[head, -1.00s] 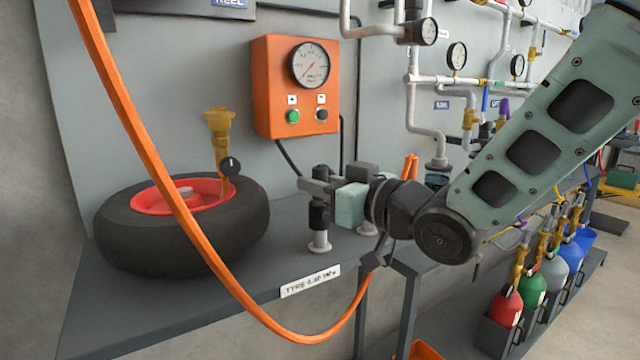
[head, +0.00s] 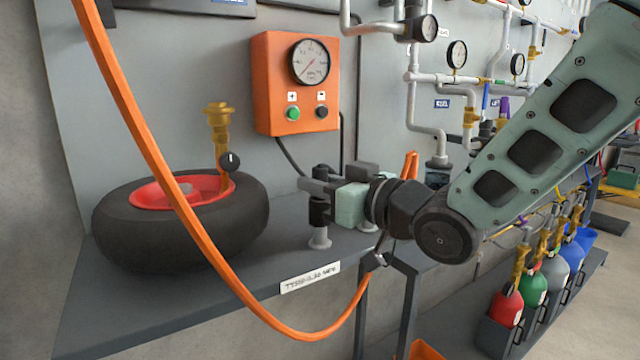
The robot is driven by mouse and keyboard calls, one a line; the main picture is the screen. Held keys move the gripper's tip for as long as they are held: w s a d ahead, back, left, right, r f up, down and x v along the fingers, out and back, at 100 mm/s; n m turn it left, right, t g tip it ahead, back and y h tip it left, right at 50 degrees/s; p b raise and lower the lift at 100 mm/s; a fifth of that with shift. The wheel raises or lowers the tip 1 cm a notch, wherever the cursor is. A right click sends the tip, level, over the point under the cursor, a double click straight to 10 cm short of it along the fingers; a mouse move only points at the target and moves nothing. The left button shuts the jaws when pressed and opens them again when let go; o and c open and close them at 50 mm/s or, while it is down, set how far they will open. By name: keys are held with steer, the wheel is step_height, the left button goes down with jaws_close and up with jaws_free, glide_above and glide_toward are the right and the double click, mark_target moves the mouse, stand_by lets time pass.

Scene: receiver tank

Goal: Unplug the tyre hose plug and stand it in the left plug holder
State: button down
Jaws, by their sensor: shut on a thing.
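The tyre (head: 180,240), with its red rim, lies flat on the bench at the left. A brass valve fitting (head: 218,130) with a black knob rises from it, with no plug visible in it. My gripper (head: 318,187) is shut on the dark plug (head: 319,211), held upright at the left plug holder (head: 320,239), a light grey post. The plug's lower end meets the top of this holder; I cannot tell how deep it sits. The right plug holder (head: 367,228) is mostly hidden behind my gripper. The orange hose (head: 160,165) hangs in front of the tyre and loops up towards my wrist.
An orange gauge box (head: 268,90) with green and black buttons is on the wall behind. White pipes with gauges (head: 457,55) run along the wall at right. Several coloured bottles (head: 533,285) stand low at right. The bench front (head: 190,320) is clear.

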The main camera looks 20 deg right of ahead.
steer(key=shift+f+b, duration=0.45)
stand_by(0.3)
steer(key=c, duration=1.2)
jaws_free()
